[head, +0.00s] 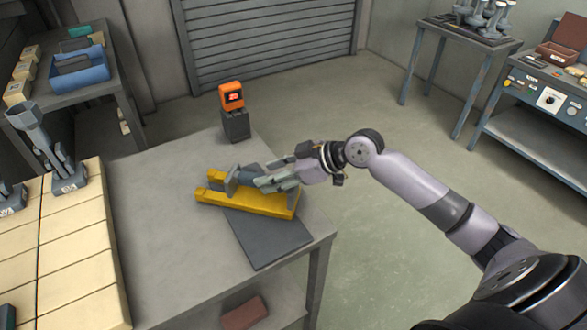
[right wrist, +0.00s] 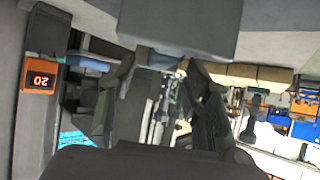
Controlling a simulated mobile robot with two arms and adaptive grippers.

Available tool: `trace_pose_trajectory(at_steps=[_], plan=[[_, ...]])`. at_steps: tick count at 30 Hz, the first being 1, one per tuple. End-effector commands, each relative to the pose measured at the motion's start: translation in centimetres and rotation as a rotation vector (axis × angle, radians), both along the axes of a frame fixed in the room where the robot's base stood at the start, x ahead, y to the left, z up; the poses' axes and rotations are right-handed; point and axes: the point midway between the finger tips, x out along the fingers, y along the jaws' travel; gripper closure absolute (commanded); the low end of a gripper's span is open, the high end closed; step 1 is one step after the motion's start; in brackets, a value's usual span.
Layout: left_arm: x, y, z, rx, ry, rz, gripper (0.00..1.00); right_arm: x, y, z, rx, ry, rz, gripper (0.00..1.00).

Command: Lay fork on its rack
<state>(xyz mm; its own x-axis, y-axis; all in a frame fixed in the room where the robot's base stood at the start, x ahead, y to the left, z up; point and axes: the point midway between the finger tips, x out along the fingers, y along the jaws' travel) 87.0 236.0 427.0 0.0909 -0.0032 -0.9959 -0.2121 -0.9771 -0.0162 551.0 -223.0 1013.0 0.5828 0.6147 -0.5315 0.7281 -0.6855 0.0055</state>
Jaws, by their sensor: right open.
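A yellow two-pronged piece (head: 255,203) lies on the grey table, its prongs pointing left, partly over a dark flat plate (head: 268,240). A grey part with an upright end plate (head: 232,181) sits on or just above it; I cannot tell if they touch, or which piece is the fork and which the rack. My right gripper (head: 268,182) is open at the grey part, over the yellow piece, and hides some of both. In the right wrist view a grey block (right wrist: 180,25) shows above the spread dark fingers (right wrist: 165,95). My left gripper is out of view.
An orange display (head: 231,95) stands on a dark block behind the yellow piece; it reads 20 in the right wrist view (right wrist: 40,78). Cream blocks (head: 70,245) and a grey upright tool (head: 45,145) are at left. The table's front left is clear.

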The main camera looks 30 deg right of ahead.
Motion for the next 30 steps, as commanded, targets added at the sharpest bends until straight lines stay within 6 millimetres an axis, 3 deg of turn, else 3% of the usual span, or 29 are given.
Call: trace_pose_trajectory(at_steps=[6,12,30], plan=[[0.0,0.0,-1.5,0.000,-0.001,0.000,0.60,-3.0,-3.2,2.2,-0.007,0.003,-0.001,0.55],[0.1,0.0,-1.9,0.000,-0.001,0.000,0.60,-4.4,-4.6,3.7,-0.002,0.004,-0.001,0.55],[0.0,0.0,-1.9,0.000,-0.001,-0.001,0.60,-4.8,-5.0,4.4,0.000,0.001,0.001,0.55]])
